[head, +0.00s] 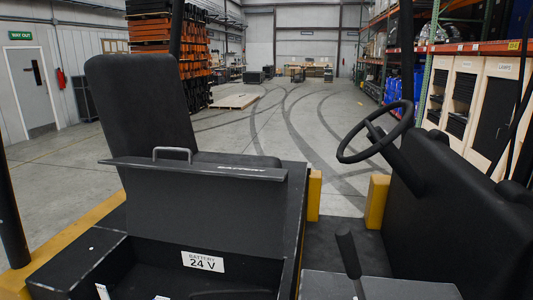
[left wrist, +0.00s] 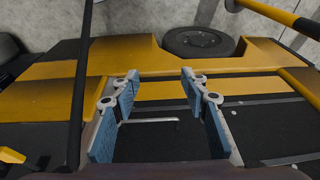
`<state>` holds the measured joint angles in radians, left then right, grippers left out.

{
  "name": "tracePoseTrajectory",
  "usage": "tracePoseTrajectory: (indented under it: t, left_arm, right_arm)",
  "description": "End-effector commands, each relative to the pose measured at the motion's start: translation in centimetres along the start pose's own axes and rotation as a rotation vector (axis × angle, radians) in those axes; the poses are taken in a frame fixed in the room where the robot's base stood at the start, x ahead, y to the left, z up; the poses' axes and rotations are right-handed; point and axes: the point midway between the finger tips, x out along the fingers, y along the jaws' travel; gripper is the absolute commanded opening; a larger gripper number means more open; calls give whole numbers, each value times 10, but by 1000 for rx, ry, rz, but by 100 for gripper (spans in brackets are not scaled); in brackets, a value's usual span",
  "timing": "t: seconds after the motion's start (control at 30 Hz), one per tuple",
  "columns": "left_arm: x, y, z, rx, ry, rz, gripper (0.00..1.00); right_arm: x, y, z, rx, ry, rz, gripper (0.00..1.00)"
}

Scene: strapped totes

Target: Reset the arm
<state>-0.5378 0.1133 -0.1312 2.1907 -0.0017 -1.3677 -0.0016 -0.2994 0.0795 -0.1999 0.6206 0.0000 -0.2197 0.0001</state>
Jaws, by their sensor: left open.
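My left gripper (left wrist: 160,78) shows in the left wrist view with its two blue-padded fingers spread wide and nothing between the tips. A thin grey bar (left wrist: 152,121) shows between the fingers farther down; I cannot tell how far below them it lies. In the head view neither gripper can be made out. A black lid (head: 205,205) with a grey handle (head: 172,150) on its top edge stands raised on a vehicle, in front of the seat. Below it is an open box with a "BATTERY 24 V" label (head: 203,262).
The vehicle has a black seat (head: 140,105), a steering wheel (head: 376,135) and a lever (head: 348,255). In the left wrist view are yellow bodywork (left wrist: 215,62), a wheel (left wrist: 198,41) and a black post (left wrist: 82,80). Racks (head: 440,80) stand right; open floor (head: 290,120) lies beyond.

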Motion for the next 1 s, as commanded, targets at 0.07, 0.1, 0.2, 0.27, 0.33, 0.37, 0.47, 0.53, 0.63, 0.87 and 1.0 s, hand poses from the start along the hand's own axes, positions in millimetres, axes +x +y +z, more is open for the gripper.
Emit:
tracePoseTrajectory:
  t: [0.07,0.1,0.2,0.27,0.33,0.37,0.47,0.53,0.63,0.87,1.0]
  left_arm:
    - [40,2,12,2,-18,3,41]
    - [59,3,18,3,-24,4,41]
    - [108,6,36,5,-41,8,41]
    - [137,7,50,7,-52,9,41]
    - [168,9,67,9,-64,11,41]
    - [181,10,75,10,-68,11,41]
    - [223,12,104,14,-86,14,41]
    - [249,13,126,16,-98,15,41]
    - [284,15,160,21,-115,18,41]
    - [344,18,245,30,-154,21,41]
    - [363,18,287,35,-171,22,41]
  right_arm:
    - [11,0,1,0,0,0,41]
    - [15,0,1,0,0,0,41]
    - [26,0,2,0,0,0,41]
    - [31,0,3,0,0,0,41]
    - [38,0,4,0,0,0,41]
    - [41,0,4,0,0,0,41]
    - [51,-1,5,0,-1,0,41]
    - [58,-1,6,0,-1,0,41]
    - [68,-1,7,0,-1,0,41]
    - [89,-1,9,0,-1,0,41]
    - [99,-1,10,0,-2,0,41]
